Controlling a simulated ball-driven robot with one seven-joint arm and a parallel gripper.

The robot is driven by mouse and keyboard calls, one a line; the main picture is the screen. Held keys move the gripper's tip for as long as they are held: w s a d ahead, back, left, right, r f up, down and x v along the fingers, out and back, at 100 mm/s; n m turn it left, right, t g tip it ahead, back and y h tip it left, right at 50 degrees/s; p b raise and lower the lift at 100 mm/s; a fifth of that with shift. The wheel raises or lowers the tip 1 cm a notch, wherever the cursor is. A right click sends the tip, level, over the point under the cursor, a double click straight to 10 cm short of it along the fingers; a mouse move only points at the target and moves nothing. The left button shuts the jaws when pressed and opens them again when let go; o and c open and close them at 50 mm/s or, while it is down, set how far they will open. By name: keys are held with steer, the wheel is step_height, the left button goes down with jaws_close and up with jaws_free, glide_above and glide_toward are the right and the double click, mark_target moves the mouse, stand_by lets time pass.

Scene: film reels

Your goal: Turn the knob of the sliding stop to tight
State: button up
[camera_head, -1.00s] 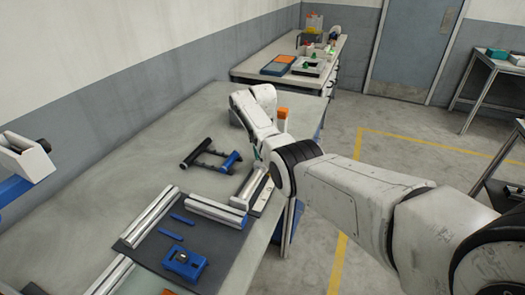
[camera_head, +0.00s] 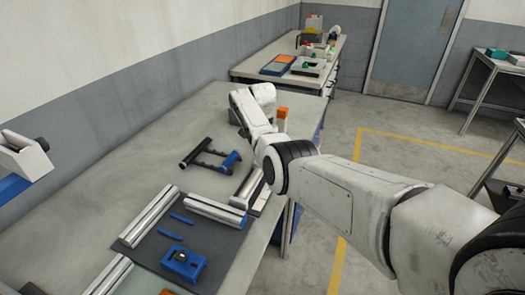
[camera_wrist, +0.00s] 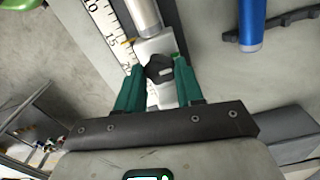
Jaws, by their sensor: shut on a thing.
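In the wrist view, my gripper (camera_wrist: 159,76) has its green fingers shut on a dark, lobed knob (camera_wrist: 159,67). The knob sits on the pale metal sliding stop (camera_wrist: 150,46), beside a white ruler scale (camera_wrist: 106,32) with black marks. A silver roller (camera_wrist: 143,14) lies just beyond the stop. The fingers hide the knob's sides, and I cannot read a tight or loose mark. In the head view, my arm hides the gripper and knob; part of the stop's rail (camera_head: 251,188) shows at the bench edge.
The grey bench (camera_head: 120,165) carries a dark mat with silver bars (camera_head: 216,211) and a blue device (camera_head: 184,263). A dark rack with black and blue rollers (camera_head: 210,157) stands behind the rail.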

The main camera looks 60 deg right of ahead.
steer(key=shift+m, duration=0.3)
steer(key=o, duration=1)
steer(key=shift+o, duration=0.2)
steer(key=shift+r, duration=0.1)
step_height(320, 180, up, 11)
steer(key=b, duration=0.1)
steer(key=shift+f, duration=0.2)
